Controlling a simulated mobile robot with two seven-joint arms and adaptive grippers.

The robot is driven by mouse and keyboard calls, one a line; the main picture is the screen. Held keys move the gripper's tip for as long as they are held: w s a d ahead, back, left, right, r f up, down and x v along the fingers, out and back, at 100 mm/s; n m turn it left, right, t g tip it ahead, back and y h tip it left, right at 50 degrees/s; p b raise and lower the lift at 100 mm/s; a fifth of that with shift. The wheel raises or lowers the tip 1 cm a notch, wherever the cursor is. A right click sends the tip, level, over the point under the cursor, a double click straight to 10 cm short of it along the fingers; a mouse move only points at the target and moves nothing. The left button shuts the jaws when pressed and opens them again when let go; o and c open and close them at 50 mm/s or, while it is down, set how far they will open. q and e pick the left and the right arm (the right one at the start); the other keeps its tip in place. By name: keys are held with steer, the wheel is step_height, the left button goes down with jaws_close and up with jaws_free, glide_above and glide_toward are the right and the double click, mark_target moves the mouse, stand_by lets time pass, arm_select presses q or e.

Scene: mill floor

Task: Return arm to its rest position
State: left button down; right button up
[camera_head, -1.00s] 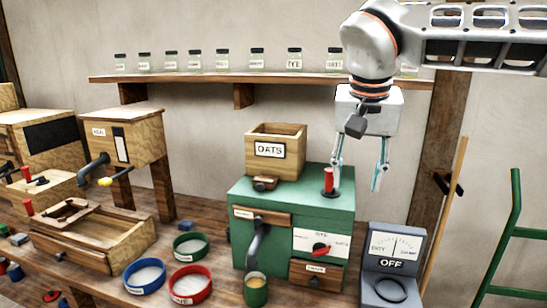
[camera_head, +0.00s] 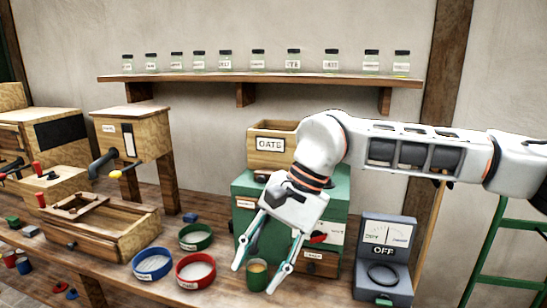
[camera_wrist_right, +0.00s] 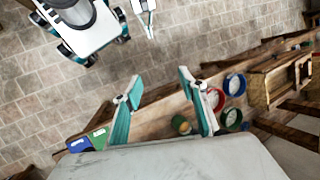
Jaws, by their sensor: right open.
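My right gripper (camera_head: 253,280) hangs from the arm that comes in from the right, its fingers pointing down and spread. It is in front of the green mill (camera_head: 242,190) and hides part of its front. Its fingertips are on either side of the small green cup (camera_head: 258,277) in the picture; I cannot tell whether they touch it. In the right wrist view the two teal fingers (camera_wrist_right: 160,80) are apart with nothing held between them. My left gripper does not show in the head view.
The OATS hopper (camera_head: 270,145) sits on the mill, partly behind my arm. A meter reading OFF (camera_head: 386,262) stands right. Jars line the shelf (camera_head: 200,79).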

steer(key=s+a+r+m+g+y, duration=0.2)
steer(key=s+a+m+g+y, duration=0.1)
steer(key=s+a+m+y, duration=0.3)
steer(key=s+a+r+m+g+y, duration=0.1)
steer(key=s+a+m+g+y, duration=0.15)
steer(key=a+m+y, duration=0.4)
steer(key=w+d+f+m+t+y, duration=0.1)
steer(key=w+d+f+m+t, duration=0.4)
steer(key=m+t, duration=0.55)
steer(key=w+d+m+t+y, duration=0.2)
steer(key=w+m+t, duration=0.55)
steer(key=m, duration=0.65)
steer(key=w+d+f+m+t+h, duration=0.2)
steer(key=d+f+m+t+h, duration=0.55)
steer(key=f+m, duration=0.5)
steer(key=s+d+f+m+g+h, duration=0.2)
steer(key=s+d+f, duration=0.4)
steer(key=f, duration=0.4)
steer(key=s+d+f+m+g+h, duration=0.3)
steer(key=s+d+f+m+h, duration=0.2)
steer(key=s+d+f+m, duration=0.2)
steer(key=s+d+f+m+g+h, duration=0.2)
steer(key=s+d+f+m+h, duration=0.2)
steer(key=d+f, duration=0.6)
step_height(320, 180, down, 5)
steer(key=s+m, duration=0.1)
steer(key=s, duration=0.1)
steer(key=shift+s+g, duration=0.4)
steer(key=shift+a, duration=0.1)
